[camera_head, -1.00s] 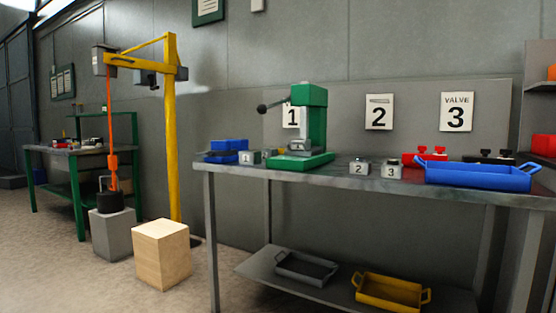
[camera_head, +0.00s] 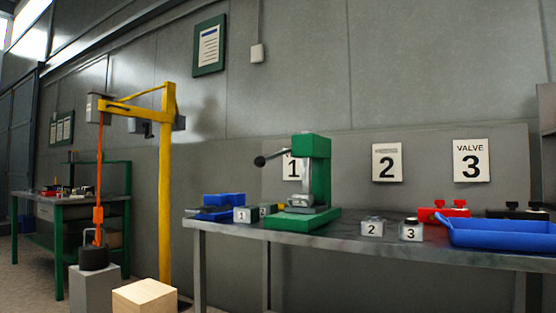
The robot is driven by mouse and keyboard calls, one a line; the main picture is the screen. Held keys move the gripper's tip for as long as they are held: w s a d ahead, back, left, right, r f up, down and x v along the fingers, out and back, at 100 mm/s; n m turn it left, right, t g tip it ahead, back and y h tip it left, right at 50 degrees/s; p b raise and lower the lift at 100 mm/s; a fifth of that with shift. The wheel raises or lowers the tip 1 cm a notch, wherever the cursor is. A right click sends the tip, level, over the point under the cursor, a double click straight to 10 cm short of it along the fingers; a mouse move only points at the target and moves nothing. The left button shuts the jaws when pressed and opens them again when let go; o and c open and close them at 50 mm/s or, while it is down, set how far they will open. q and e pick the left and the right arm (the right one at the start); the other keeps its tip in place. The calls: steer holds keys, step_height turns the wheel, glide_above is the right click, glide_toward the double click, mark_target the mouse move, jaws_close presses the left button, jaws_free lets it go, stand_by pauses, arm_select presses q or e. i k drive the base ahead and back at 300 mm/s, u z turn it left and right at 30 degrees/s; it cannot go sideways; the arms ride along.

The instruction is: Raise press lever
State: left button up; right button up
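The green press (camera_head: 317,180) stands on the grey workbench (camera_head: 345,243), left of the middle of its top. Its dark lever (camera_head: 271,156) sticks out to the left from the upper part of the press and ends in a round black knob (camera_head: 259,161). The lever slopes slightly down toward the knob. A grey metal part (camera_head: 299,202) sits low in the press, above the green base. Neither of my grippers shows in this view.
Blocks marked 2 (camera_head: 372,228) and 3 (camera_head: 411,231) stand right of the press, near a blue tray (camera_head: 500,236). Blue bins (camera_head: 222,203) stand left of it. A yellow crane (camera_head: 166,190) and a wooden block (camera_head: 145,297) are left of the bench.

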mark_target(259, 161)
steer(key=i, duration=1.25)
steer(key=u, duration=1.8)
steer(key=k, duration=0.9)
steer(key=z, duration=1.2)
